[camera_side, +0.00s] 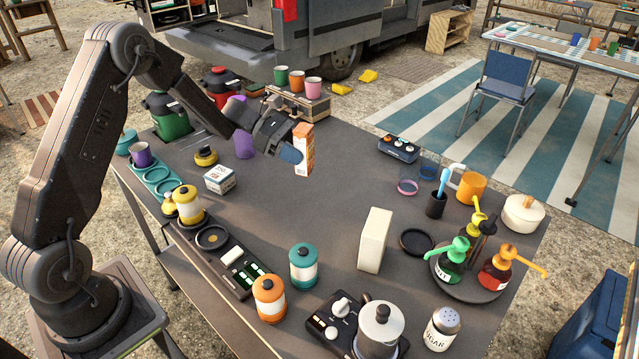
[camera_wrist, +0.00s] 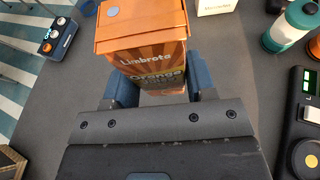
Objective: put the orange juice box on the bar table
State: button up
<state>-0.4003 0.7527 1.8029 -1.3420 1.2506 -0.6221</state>
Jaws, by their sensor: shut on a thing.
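The orange juice box (camera_side: 304,149) is an orange and white carton, held upright in my gripper. The grey bar table (camera_side: 330,200) lies below. The carton appears to be above the table top; the side view does not show clearly how large the gap is.
A white carton (camera_side: 374,240) stands near the table's middle. Syrup bottles on a tray (camera_side: 462,284) stand at right. Bare table lies around the middle.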

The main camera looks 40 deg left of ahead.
jog(key=shift+w+d+f, duration=0.65)
jog(key=shift+d+f, duration=0.65)
jog(key=shift+f, duration=0.2)
jog(key=shift+w+d+f, duration=0.6)
jog(key=shift+d+f, duration=0.65)
jog(key=shift+f, duration=0.3)
jog(key=shift+w+d+f, duration=0.65)
jog(key=shift+d+f, duration=0.65)
jog(key=shift+f, duration=0.2)
jog(key=o, duration=1)
jog(key=shift+f, duration=0.15)
